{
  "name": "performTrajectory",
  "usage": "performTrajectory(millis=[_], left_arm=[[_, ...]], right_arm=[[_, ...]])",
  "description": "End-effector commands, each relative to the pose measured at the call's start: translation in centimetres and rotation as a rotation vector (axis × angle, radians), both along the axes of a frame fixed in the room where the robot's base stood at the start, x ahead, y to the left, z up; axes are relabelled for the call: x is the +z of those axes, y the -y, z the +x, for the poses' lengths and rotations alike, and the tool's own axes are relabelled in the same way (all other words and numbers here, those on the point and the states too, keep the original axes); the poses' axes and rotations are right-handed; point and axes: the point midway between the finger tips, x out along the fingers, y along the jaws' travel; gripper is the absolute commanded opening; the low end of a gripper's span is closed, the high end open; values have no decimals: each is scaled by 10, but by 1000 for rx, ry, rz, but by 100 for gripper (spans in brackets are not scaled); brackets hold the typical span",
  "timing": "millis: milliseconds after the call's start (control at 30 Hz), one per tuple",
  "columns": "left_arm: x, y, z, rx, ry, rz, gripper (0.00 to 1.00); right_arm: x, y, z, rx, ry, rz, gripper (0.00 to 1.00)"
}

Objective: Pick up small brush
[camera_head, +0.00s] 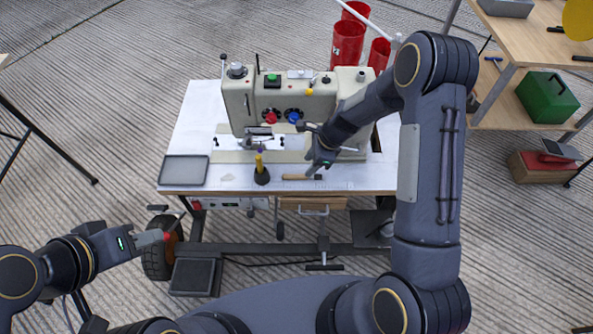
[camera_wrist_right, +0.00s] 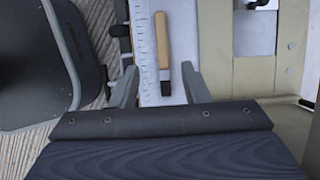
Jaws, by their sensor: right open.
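The small brush (camera_head: 296,177) lies on the white table top near its front edge, in front of the sewing machine. In the right wrist view the brush (camera_wrist_right: 162,42) has a light wooden handle and a short dark end. My right gripper (camera_head: 316,168) is just above the brush, in front of the machine. In the right wrist view my right gripper (camera_wrist_right: 160,73) is open, with one finger on each side of the brush and nothing held. My left gripper (camera_head: 163,237) is low at the left, away from the table; its fingers are too small to judge.
The sewing machine (camera_head: 285,98) stands close behind the brush. A dark bottle with a yellow tip (camera_head: 261,172) stands left of the brush. A grey tray (camera_head: 184,170) lies at the table's left. A wooden shelf (camera_head: 520,85) stands at the right.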

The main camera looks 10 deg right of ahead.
Motion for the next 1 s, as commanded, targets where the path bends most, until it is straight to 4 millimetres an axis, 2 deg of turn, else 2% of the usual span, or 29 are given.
performTrajectory(millis=[33,433,767,1000], left_arm=[[-5,0,0,0,0,0,36],[-21,0,0,0,0,0,36],[-22,0,0,0,0,0,36],[-22,0,0,0,0,0,36]], right_arm=[[-9,-3,0,1,-2,0,42],[-57,-23,9,4,-1,1,42],[-62,-26,10,4,1,1,42],[-62,-26,10,4,1,1,12]])
